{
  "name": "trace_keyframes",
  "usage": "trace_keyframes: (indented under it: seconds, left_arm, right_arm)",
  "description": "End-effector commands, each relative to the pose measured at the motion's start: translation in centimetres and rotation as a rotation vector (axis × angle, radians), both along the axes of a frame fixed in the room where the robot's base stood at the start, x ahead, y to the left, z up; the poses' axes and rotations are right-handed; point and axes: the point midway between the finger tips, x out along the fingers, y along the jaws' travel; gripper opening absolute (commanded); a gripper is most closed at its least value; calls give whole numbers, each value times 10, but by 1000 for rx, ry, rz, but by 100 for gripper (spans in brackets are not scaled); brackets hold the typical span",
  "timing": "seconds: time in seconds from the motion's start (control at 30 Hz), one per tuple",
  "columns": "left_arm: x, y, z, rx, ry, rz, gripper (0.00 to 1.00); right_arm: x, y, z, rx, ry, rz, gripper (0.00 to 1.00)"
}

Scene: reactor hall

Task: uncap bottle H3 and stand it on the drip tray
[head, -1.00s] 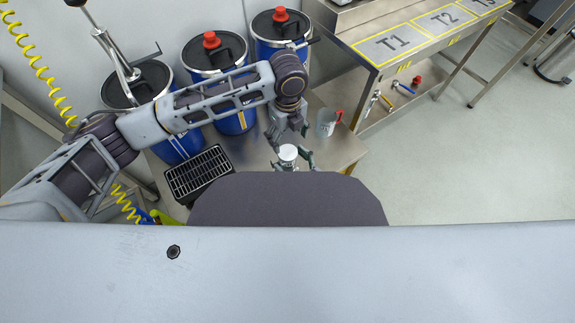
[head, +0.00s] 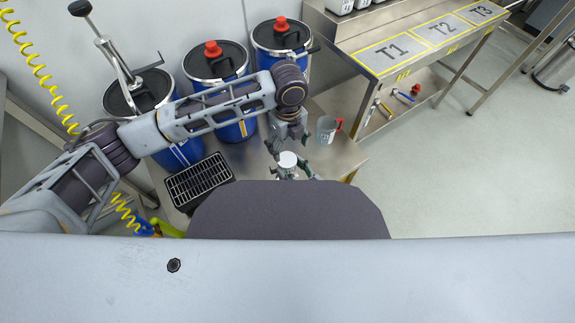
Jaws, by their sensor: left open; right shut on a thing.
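A bottle with a round white top (head: 288,159) stands upright in the head view, just beyond my dark front edge. Its label is not readable and its lower body is hidden. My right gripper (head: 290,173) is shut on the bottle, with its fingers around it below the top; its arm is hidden. My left gripper (head: 287,143) is open and points down just behind and above the white top, apparently holding nothing. The drip tray (head: 200,183), black with a slatted grid, lies to the left on the steel bench. Nothing stands on it.
Several blue drums (head: 216,62) with black lids stand behind. A steel table marked T1 to T3 (head: 428,38) is at the right. The floor at right is clear.

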Motion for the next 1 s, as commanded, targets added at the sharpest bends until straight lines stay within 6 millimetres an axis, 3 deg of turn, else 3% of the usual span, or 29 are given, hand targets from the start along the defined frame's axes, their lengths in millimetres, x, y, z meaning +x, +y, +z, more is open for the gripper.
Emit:
trace_keyframes:
  seconds: [0.27,1.0]
  left_arm:
    - [1,2,-1,-7,5,-55,76]
    - [3,3,1,-9,-4,-641,76]
  right_arm:
    - [0,0,0,-1,0,0,0]
    - [0,0,-1,-1,0,-1,0]
